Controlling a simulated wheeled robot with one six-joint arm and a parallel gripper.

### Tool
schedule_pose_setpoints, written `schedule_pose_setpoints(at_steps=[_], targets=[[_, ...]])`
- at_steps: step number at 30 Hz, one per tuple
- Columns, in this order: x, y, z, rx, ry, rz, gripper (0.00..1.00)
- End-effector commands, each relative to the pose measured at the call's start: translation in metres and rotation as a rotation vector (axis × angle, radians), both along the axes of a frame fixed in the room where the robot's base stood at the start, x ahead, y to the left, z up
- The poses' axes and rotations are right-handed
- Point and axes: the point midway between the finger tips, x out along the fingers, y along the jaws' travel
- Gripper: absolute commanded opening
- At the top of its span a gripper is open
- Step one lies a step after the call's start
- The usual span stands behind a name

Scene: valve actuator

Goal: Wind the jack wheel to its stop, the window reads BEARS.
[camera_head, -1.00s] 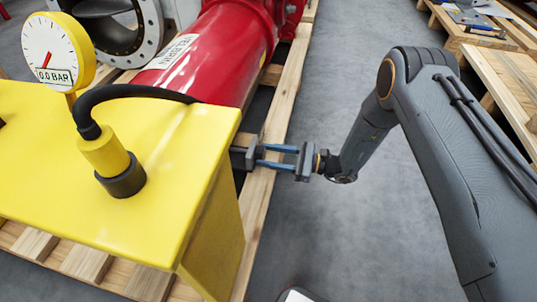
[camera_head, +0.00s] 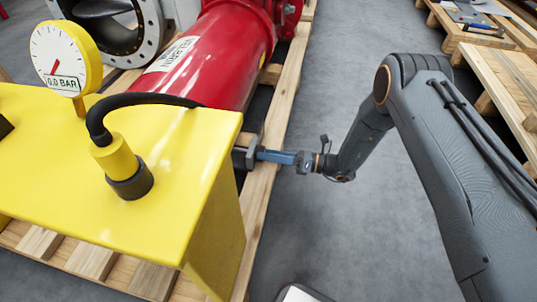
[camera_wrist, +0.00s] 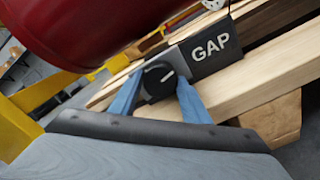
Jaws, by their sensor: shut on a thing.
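The small dark round jack wheel (camera_wrist: 157,79) has a pale line on its face. It sits between the blue fingers of my gripper (camera_wrist: 154,88) in the wrist view, and the gripper is shut on it. Beside it a dark plate with a window (camera_wrist: 210,47) reads GAP in white letters. In the head view my gripper (camera_head: 260,155) reaches left to a dark block (camera_head: 241,157) beside the yellow bracket (camera_head: 150,200). The wheel and the window's lettering cannot be made out there.
A round gauge (camera_head: 66,58) reads 0.0 BAR above the yellow bracket. A black hose (camera_head: 140,97) arches over the bracket. A red cylinder (camera_head: 205,55) lies behind, above a wooden pallet (camera_head: 262,185). Grey floor (camera_head: 320,215) is clear between the pallet and my arm.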

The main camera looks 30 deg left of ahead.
Motion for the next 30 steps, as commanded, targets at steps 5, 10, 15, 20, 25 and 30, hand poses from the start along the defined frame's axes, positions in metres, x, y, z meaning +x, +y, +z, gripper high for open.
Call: schedule_pose_setpoints(at_steps=[5, 10, 15, 20, 25, 30], targets=[[0.0001, -0.0001, -0.0001, -0.017, 0.053, 0.0, 0.2], [0.0002, 0.0, -0.0001, -0.024, 0.075, 0.0, 0.2], [0.0002, 0.0, -0.0001, -0.025, 0.079, 0.0, 0.2], [0.0003, 0.0, -0.0002, -0.025, 0.079, 0.0, 0.2], [0.0003, 0.0, -0.0002, -0.025, 0.078, 0.0, 0.59], [0.0002, 0.0, -0.0005, -0.025, 0.078, -0.001, 0.61]])
